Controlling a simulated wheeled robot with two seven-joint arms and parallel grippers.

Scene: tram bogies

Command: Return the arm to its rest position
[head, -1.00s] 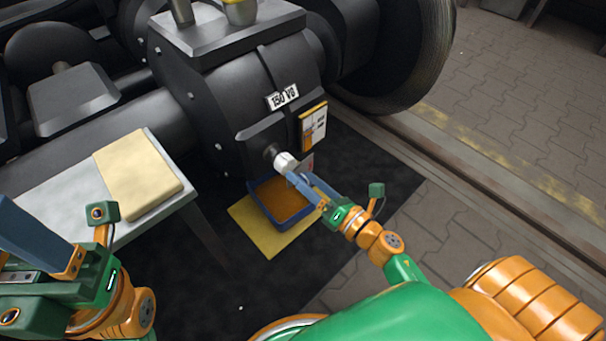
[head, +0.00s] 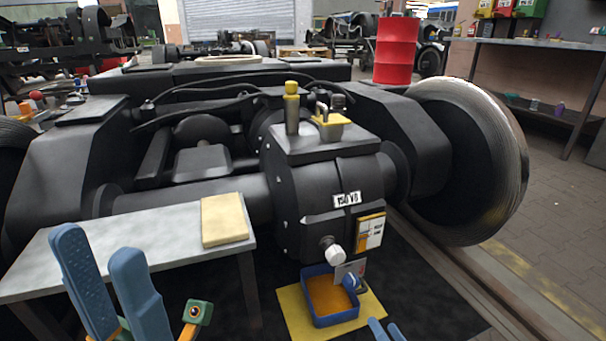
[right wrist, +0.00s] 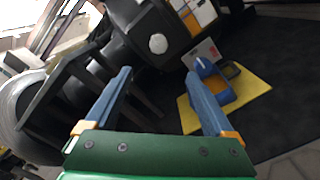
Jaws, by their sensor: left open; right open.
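My left gripper (head: 108,282) is open and empty at the lower left of the head view, in front of the small table. My right gripper (head: 385,330) shows only its blue fingertips at the bottom edge of the head view. In the right wrist view its two blue fingers (right wrist: 160,100) stand wide apart with nothing between them. The white plug (head: 335,256) sits on the black gearbox (head: 325,205). Below it a blue tray (head: 334,321) with orange-brown content rests on a yellow mat (head: 296,317). The right fingers are apart from the plug.
A grey table (head: 185,236) with a cream pad (head: 224,220) stands at the left. A large wheel (head: 470,160) on a rail is at the right. A red drum (head: 396,50) stands behind. A white card and a blue item are at the tray's back right.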

